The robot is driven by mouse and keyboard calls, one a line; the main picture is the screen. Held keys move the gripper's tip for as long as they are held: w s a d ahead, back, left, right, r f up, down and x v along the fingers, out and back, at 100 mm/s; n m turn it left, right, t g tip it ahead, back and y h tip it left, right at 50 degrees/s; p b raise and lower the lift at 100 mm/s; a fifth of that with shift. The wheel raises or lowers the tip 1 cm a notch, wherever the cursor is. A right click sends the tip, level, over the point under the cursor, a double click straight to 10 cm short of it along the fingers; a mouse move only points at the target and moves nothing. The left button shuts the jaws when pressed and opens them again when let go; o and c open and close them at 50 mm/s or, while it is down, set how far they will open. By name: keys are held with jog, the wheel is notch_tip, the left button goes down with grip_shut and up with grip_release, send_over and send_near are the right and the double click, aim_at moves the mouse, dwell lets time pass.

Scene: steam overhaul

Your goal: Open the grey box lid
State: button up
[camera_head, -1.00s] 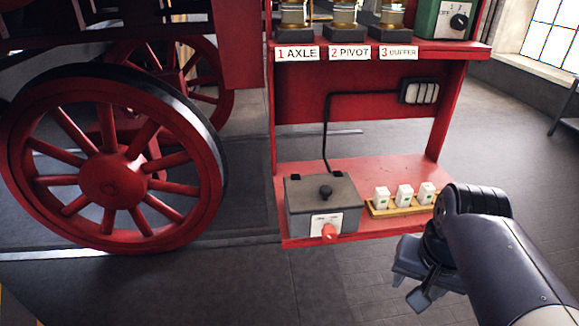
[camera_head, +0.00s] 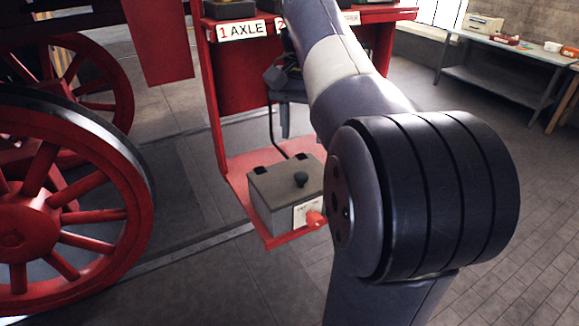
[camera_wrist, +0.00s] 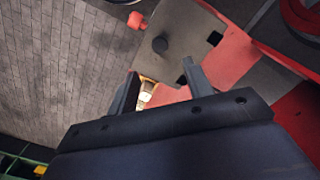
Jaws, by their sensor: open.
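The grey box (camera_head: 265,199) stands on the red lower shelf with its lid (camera_head: 278,178) shut. A black knob (camera_head: 301,179) rises from the lid, and a red switch (camera_head: 315,217) is on its front face. The wrist view also shows the lid (camera_wrist: 185,28), the black knob (camera_wrist: 160,45) and the red switch (camera_wrist: 136,20). My gripper (camera_wrist: 162,86) is open and empty, with the box beyond its fingertips and no visible contact. In the head view my gripper (camera_head: 285,115) hangs above and behind the box, partly hidden by my arm.
The red shelf (camera_head: 240,190) carries the box; my arm hides its right part. Pale objects (camera_wrist: 147,90) show between the fingers in the wrist view. A red spoked wheel (camera_head: 50,210) stands at left, a workbench (camera_head: 510,60) at back right. Floor at right is clear.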

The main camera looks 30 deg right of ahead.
aim_at(302, 174)
notch_tip(302, 174, down, 10)
jog(key=shift+r, duration=0.15)
jog(key=shift+c, duration=0.4)
grip_shut()
dwell(0.4)
